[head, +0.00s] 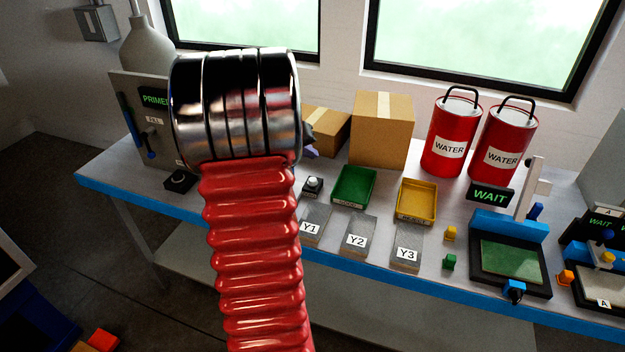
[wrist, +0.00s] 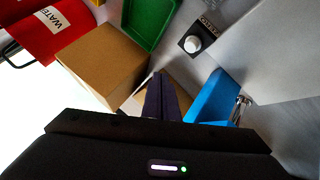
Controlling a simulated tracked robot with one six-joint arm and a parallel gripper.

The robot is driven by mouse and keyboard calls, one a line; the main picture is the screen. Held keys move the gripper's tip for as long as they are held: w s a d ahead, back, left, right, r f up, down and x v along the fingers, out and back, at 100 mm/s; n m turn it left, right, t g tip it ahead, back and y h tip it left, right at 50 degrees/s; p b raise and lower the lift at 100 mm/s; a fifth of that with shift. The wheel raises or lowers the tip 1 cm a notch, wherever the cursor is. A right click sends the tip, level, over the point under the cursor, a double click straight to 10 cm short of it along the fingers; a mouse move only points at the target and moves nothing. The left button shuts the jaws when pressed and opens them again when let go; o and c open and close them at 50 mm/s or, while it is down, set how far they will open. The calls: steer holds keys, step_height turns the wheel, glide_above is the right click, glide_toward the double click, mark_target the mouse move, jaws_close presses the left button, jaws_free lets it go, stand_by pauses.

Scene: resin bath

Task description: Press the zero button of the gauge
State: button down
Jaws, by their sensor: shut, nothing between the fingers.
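A white round button on a small black base (head: 313,185) stands on the bench, left of the green tray. In the head view my arm covers that spot. My gripper (wrist: 160,78) has its dark fingers together and empty, apart from the button. In the head view it is mostly hidden behind my arm.
Cardboard boxes (head: 382,135) and red water cans (head: 452,140) stand at the back. A black device (head: 180,181) sits at the left.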

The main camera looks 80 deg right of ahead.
glide_above(310, 185)
steer(key=shift+f, duration=3.2)
steer(key=shift+f, duration=0.95)
stand_by(0.5)
steer(key=shift+r, duration=1)
steer(key=shift+r, duration=0.15)
steer(key=shift+r, duration=2.35)
